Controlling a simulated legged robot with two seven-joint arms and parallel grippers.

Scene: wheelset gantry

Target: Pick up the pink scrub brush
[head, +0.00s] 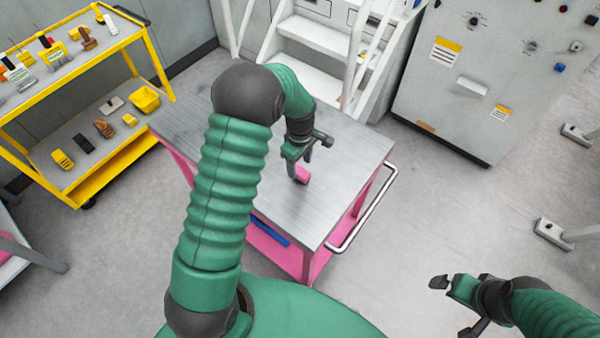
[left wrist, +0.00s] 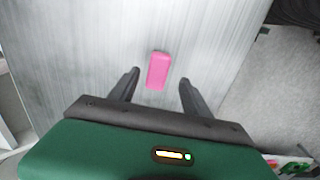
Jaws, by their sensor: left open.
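The pink scrub brush (left wrist: 158,71) lies on the grey metal top of a pink cart (head: 285,205). In the left wrist view it sits ahead of and between the two fingers. In the head view a small pink part of the brush (head: 302,174) shows beside my left gripper (head: 298,170), which partly hides it. My left gripper is open above the cart top, its fingertips (left wrist: 158,85) on either side of the brush with gaps. My right gripper (head: 455,305) is empty at the lower right, away from the cart; its jaws are not clear.
A yellow two-shelf cart (head: 125,45) with several small items stands at the left. White steps (head: 310,35) and a grey control cabinet (head: 480,130) stand behind. The pink cart has a handle rail (head: 372,205) on its right. The rest of its top is clear.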

